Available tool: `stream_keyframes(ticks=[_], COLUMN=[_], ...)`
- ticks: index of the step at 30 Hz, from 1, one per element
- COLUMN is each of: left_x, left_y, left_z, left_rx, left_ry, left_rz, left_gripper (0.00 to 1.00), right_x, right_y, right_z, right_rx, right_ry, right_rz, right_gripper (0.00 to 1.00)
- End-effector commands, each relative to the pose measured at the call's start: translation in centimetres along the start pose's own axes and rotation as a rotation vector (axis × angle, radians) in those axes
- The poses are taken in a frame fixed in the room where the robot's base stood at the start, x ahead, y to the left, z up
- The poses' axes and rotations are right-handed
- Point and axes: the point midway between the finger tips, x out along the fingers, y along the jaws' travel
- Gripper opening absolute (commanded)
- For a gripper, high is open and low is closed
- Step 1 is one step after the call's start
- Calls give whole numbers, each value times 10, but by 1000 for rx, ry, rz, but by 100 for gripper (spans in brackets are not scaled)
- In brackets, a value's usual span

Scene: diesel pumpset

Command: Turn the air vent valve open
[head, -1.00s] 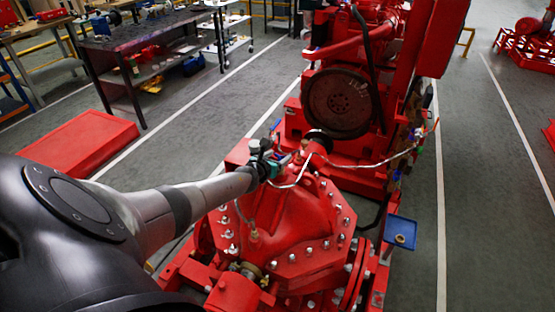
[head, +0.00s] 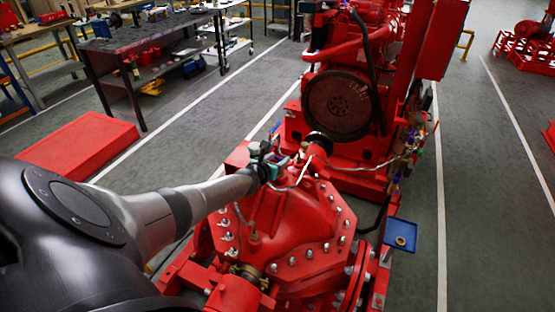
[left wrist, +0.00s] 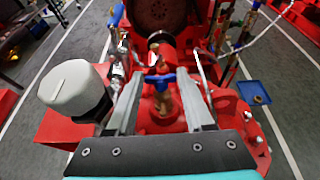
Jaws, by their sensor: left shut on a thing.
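The air vent valve shows in the left wrist view as a blue handle (left wrist: 161,82) on a brass body (left wrist: 162,104), on top of the red pump casing (left wrist: 160,124). My left gripper (left wrist: 160,77) has one finger on each side of the blue handle and is shut on it. In the head view my left gripper (head: 279,165) is at the top of the red pump casing (head: 292,215), where the hand mostly hides the valve. My right gripper is not in view.
A thin silvery pipe (head: 345,166) runs close to the gripper on the right. The red engine (head: 340,103) stands behind. A blue tray (head: 401,234) is at the pump's right.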

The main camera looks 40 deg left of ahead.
Motion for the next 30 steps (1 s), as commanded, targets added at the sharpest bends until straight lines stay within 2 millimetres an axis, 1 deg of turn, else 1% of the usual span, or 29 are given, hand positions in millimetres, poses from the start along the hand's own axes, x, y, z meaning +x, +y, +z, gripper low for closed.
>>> stream_keyframes(ticks=[4,8,12,17,20,23,30], left_x=[0,0,0,2,3,5,8], left_y=[-1,-2,-5,-8,-11,-12,-14], left_z=[1,3,4,3,2,0,0], left_rx=[-11,-32,-66,-118,-155,-190,-262], left_ry=[0,-2,-1,-2,-3,-4,-5], left_rz=[19,62,142,268,355,444,626], left_gripper=[0,0,0,0,0,0,0], right_x=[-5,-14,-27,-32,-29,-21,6], right_y=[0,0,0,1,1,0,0], right_z=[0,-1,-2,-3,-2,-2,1], right_rx=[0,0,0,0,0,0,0], right_ry=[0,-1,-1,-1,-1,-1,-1], right_rz=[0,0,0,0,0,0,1], right_gripper=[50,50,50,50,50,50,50])
